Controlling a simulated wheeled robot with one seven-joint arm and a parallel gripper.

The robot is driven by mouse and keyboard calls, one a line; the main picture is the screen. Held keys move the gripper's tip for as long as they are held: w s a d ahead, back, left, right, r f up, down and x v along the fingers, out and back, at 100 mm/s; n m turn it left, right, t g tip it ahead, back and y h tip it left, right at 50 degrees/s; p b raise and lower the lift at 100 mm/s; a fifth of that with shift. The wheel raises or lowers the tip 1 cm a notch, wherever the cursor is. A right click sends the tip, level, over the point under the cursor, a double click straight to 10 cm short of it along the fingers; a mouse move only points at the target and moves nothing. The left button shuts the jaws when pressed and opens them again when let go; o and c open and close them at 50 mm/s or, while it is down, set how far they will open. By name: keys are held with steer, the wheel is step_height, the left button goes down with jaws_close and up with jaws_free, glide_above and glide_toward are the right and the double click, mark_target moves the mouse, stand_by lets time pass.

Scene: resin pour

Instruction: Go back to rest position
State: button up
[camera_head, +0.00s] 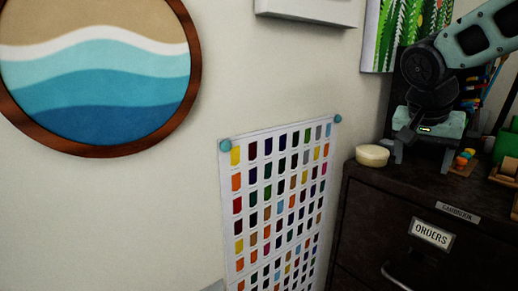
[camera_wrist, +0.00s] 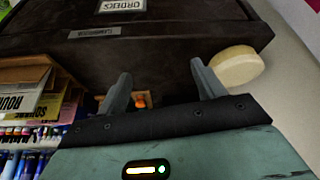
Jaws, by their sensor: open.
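My gripper (camera_head: 421,160) is at the right of the head view, pointing down over the top of a dark cabinet (camera_head: 390,179). Its two fingers stand apart with nothing between them. In the wrist view my gripper (camera_wrist: 160,78) shows the same spread fingers against the dark cabinet (camera_wrist: 175,45). A round cream-coloured piece (camera_head: 372,155) lies on the cabinet just left of the fingers, apart from them. It also shows in the wrist view (camera_wrist: 237,67), beside the right finger.
Small orange and coloured pieces (camera_head: 464,159) sit on the cabinet right of my gripper. A green container (camera_head: 507,146) stands at the right edge. A colour chart (camera_head: 277,200) and a round wave picture (camera_head: 95,90) hang on the wall.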

steer(key=s+a+f+n+g+y+b, duration=0.2)
steer(key=s+a+f+n+y+b, duration=0.15)
steer(key=s+a+f+n, duration=0.8)
steer(key=s+a+f+n+b, duration=0.1)
steer(key=s+a+f+n, duration=0.1)
steer(key=s, duration=0.5)
steer(key=s+a+f+n+g+b, duration=0.1)
steer(key=s+a+f+n, duration=0.1)
steer(key=s+a+f, duration=0.3)
step_height(320, 180, down, 2)
steer(key=s, duration=0.2)
steer(key=shift+s+f+y, duration=0.15)
steer(key=shift+s+y, duration=0.2)
steer(key=shift+s, duration=0.05)
steer(key=shift+a, duration=0.1)
